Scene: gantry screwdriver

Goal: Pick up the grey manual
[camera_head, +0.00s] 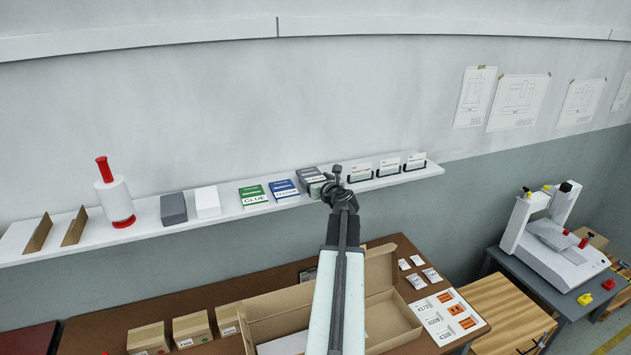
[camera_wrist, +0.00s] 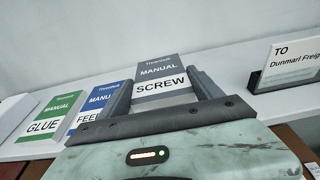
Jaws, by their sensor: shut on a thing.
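The grey manual (camera_wrist: 160,70), with "MANUAL" and "SCREW" on its cover, is between the two fingers of my gripper (camera_wrist: 163,92) in the wrist view. My gripper is shut on it, with a finger along each side. In the head view the grey manual (camera_head: 309,177) is at the white shelf, and my gripper (camera_head: 327,188) reaches it from the front right, partly covering it. I cannot tell whether the manual still touches the shelf.
The white shelf (camera_head: 232,211) also holds a blue manual (camera_head: 284,190) and a green manual (camera_head: 253,195) to the left, and card holders (camera_head: 389,167) to the right. Below, an open cardboard box (camera_head: 392,318) stands on the brown table (camera_head: 97,325).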

